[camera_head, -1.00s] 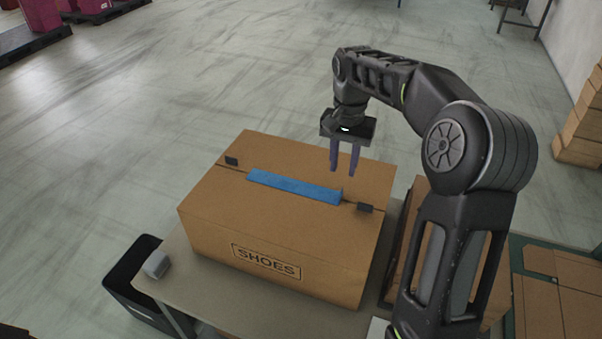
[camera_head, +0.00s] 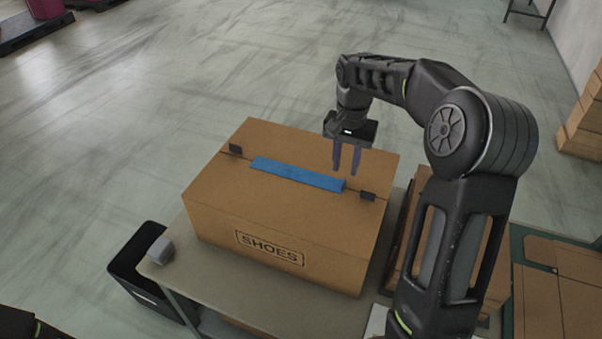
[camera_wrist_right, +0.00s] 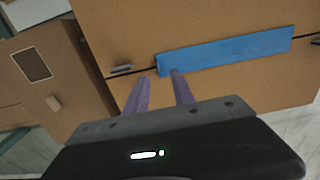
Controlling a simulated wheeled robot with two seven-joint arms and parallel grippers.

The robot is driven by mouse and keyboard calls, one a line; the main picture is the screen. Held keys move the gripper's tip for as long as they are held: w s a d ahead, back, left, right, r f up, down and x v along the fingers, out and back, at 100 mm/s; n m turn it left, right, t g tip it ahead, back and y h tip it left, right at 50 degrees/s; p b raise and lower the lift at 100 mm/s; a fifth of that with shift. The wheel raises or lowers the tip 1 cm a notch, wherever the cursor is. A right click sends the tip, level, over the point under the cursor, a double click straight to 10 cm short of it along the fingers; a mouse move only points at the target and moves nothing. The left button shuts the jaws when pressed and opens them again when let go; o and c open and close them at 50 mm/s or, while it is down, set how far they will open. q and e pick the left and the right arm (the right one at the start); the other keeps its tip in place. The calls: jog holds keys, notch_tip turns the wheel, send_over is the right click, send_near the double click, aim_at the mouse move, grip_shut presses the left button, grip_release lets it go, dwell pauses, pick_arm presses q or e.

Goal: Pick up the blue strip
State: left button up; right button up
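The blue strip (camera_head: 298,174) lies along the top seam of a closed cardboard box marked SHOES (camera_head: 225,205); its right end is slightly raised. It also shows in the right wrist view (camera_wrist_right: 225,52). My right gripper (camera_head: 345,172) is above the box top near the strip's right end, fingers pointing down, with a small gap between them and nothing held. In the wrist view its purple fingertips (camera_wrist_right: 163,75) are just beside the strip's near end; whether they touch it cannot be told. My left gripper is out of view.
The box stands on a table (camera_head: 215,275). A dark bin (camera_head: 130,272) and a small grey block (camera_head: 160,250) are at the left. Brown cartons stand right of the box, partly hidden by my right arm. Flat cardboard (camera_head: 560,290) lies at far right.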

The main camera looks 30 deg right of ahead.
aim_at(324, 181)
notch_tip(324, 181, down, 4)
jog(key=shift+f+p, duration=0.2)
jog(key=shift+p, duration=0.3)
grip_shut()
dwell(0.3)
dwell(0.3)
